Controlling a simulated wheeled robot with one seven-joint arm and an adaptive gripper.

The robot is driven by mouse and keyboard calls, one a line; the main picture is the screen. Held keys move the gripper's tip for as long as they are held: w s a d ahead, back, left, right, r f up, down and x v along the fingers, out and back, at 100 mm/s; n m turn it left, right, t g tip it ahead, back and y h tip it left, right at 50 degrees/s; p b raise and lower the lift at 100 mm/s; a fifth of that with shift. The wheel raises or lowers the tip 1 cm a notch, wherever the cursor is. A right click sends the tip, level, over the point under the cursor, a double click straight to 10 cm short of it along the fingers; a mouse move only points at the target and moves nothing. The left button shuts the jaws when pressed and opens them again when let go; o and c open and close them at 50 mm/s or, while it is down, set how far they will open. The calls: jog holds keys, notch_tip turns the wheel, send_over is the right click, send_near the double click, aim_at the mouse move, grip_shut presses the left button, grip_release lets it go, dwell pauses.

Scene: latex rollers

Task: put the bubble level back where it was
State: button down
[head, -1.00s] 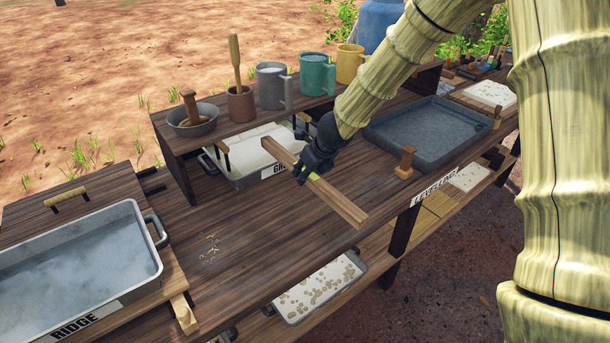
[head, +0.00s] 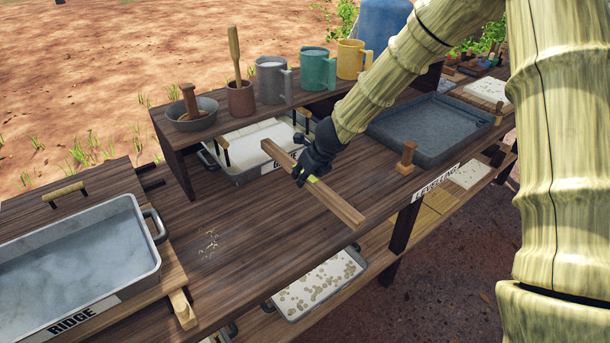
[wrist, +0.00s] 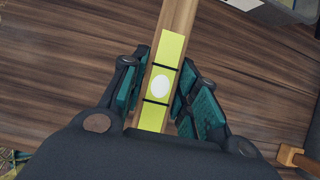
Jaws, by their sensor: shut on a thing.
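The bubble level is a long wooden bar (head: 338,203) with a yellow-green vial window (wrist: 160,85). In the wrist view the window shows a pale oval bubble between two dark lines. My gripper (head: 306,175) is shut on the bar near its middle, with a teal-padded finger on each side. In the head view the bar slants from upper left to lower right over the dark wooden table (head: 237,262). I cannot tell whether it touches the tabletop. My gripper hides part of the bar's middle.
A grey tray (head: 479,121) lies right of my arm, with a small wooden post (head: 406,158) at its near corner. A raised shelf (head: 222,133) holds a bowl and several cups behind the level. The RIDGE tray (head: 151,262) stands at left. Table between is mostly clear.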

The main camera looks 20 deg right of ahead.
jog(key=shift+f, duration=0.4)
jog(key=shift+f+b, duration=0.2)
jog(key=shift+b, duration=0.2)
jog(key=c, duration=1.1)
grip_release()
jog(key=shift+r, duration=0.1)
jog(key=shift+r+p, duration=0.25)
jog(key=shift+p, duration=0.1)
jog(key=p+v, duration=0.4)
jog(key=v, duration=0.7)
jog(key=shift+w+r, duration=0.1)
jog(key=shift+r, duration=0.1)
jog(key=shift+s+d+r+p, duration=0.15)
jog(key=shift+s+r+p, duration=0.2)
jog(key=shift+r, duration=0.1)
